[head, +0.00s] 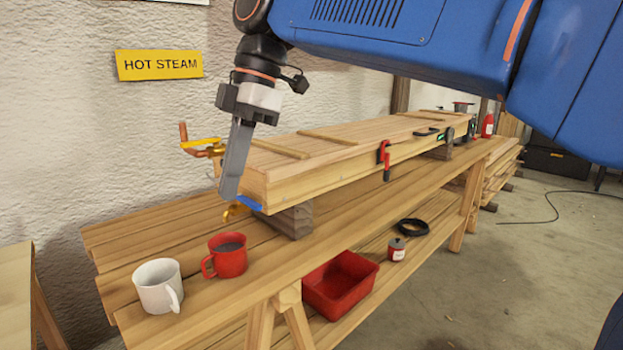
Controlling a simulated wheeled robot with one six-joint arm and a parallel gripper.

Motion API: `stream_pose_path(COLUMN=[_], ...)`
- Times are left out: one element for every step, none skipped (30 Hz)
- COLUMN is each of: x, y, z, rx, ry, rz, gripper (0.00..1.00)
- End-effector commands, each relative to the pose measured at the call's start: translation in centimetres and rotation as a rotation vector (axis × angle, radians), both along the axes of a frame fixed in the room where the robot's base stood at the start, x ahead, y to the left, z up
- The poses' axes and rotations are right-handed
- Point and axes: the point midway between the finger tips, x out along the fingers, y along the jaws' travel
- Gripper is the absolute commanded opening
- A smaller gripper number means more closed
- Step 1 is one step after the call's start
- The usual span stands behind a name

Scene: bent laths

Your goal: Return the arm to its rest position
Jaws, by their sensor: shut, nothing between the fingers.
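My gripper (230,194) hangs down from my arm at the near end of the long wooden box (340,178). Its grey fingers are shut with nothing between them. The fingertips are at or just in front of the box's near end, beside a blue patch (249,204) at its lower edge; I cannot tell whether they touch it. My blue arm crosses the top of the view. The box lies on wooden blocks (292,220) on a plank bench (200,284).
A red mug (229,262) and a white mug (158,290) stand on the bench's near end. A brass fitting (205,150) is by the box's left side. Clamps (384,158) grip the box's right side. A red bin (340,285) sits below. The floor at right is largely clear.

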Motion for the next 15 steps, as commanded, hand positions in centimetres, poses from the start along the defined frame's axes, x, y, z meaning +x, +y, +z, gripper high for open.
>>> stream_pose_path(x=[0.2,0.3,0.5,0.6,0.7,0.9,1.1,1.2,1.4,1.5,1.6,1.8,1.9,2.0,2.1], y=[-0.8,-1.2,-1.8,-2.2,-2.7,-3.4,-4.0,-4.6,-5.5,-6.2,-6.9,-8.0,-8.9,-9.9,-11.3], z=[-0.2,-0.3,-0.5,-0.7,-0.9,-1.1,-1.4,-1.6,-2.0,-2.2,-2.6,-3.0,-3.4,-3.8,-4.5], rx=[-0.003,-0.004,-0.006,-0.009,-0.011,-0.012,-0.014,-0.016,-0.02,-0.021,-0.025,-0.027,-0.029,-0.031,-0.035], ry=[-0.001,-0.003,-0.004,-0.004,-0.003,-0.005,-0.005,-0.006,-0.006,-0.008,-0.008,-0.009,-0.01,-0.01,-0.012], rz=[-0.029,-0.046,-0.076,-0.095,-0.119,-0.15,-0.178,-0.204,-0.242,-0.274,-0.306,-0.356,-0.395,-0.437,-0.503], gripper=[0.0,0.0,0.0,0.0,0.0,0.0,0.0,0.0,0.0,0.0,0.0,0.0,0.0,0.0,0.0])
